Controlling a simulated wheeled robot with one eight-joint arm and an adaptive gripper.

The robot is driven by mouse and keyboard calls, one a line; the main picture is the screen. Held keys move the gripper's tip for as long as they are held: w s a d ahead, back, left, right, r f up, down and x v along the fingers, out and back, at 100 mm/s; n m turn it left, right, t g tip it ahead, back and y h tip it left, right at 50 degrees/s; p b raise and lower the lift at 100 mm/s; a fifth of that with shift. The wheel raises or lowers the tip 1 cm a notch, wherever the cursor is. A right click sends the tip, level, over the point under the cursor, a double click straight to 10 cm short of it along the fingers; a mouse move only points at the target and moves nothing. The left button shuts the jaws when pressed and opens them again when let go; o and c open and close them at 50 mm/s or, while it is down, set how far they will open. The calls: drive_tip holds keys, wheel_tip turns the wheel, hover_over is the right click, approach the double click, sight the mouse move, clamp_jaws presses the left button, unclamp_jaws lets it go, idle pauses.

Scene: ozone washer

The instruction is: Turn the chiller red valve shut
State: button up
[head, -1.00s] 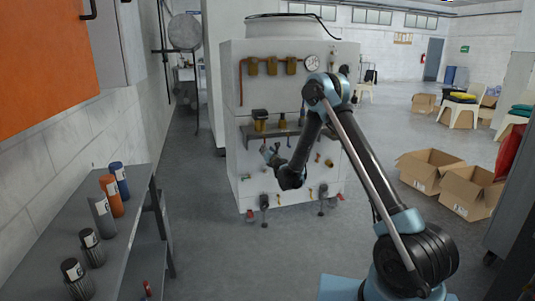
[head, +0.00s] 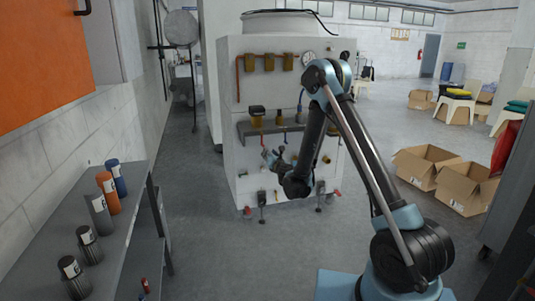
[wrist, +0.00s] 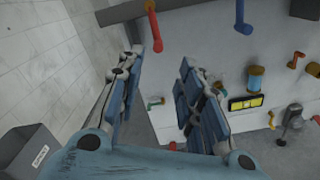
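The chiller (head: 290,70) is a tall white cabinet with pipes and valves. In the wrist view a red valve handle (wrist: 155,32) hangs at the top centre, beyond the gap between my fingers. It shows small in the head view (head: 279,118), under the grey shelf. My gripper (wrist: 157,63) is open and empty, with fingers spread either side of the gap.
A blue handle (wrist: 241,18) hangs right of the red one. A grey shelf (head: 250,131) juts from the panel. A bench (head: 115,235) with bottles stands at left. Open cardboard boxes (head: 468,190) lie at right. The floor left of the chiller is clear.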

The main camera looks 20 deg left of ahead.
drive_tip(key=shift+v, duration=0.9)
